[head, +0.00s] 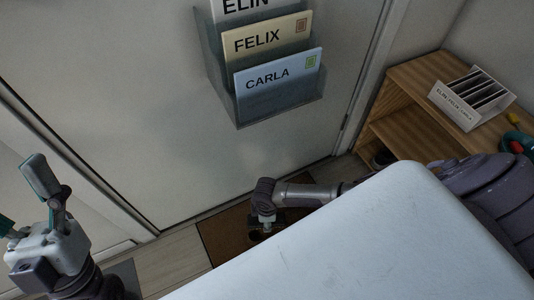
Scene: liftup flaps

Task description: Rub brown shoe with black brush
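My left gripper (26,203) is at the left edge, raised with its fingers spread apart and nothing between them. My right arm reaches in from the right, and its gripper (264,222) points down low over the brown mat by the door. Small dark shapes lie at and beside the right gripper's tip; I cannot tell whether they are the brown shoe, the black brush or gripper parts. Whether the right gripper holds anything is unclear. Neither the shoe nor the brush can be made out for sure.
A brown mat (217,240) lies before a pale door (150,120). On the door hangs a grey holder (281,111) with FELIX and CARLA folders. A wooden shelf (408,79) at right carries a white slotted rack (472,98). A pale slab, possibly mine, blocks the lower right.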

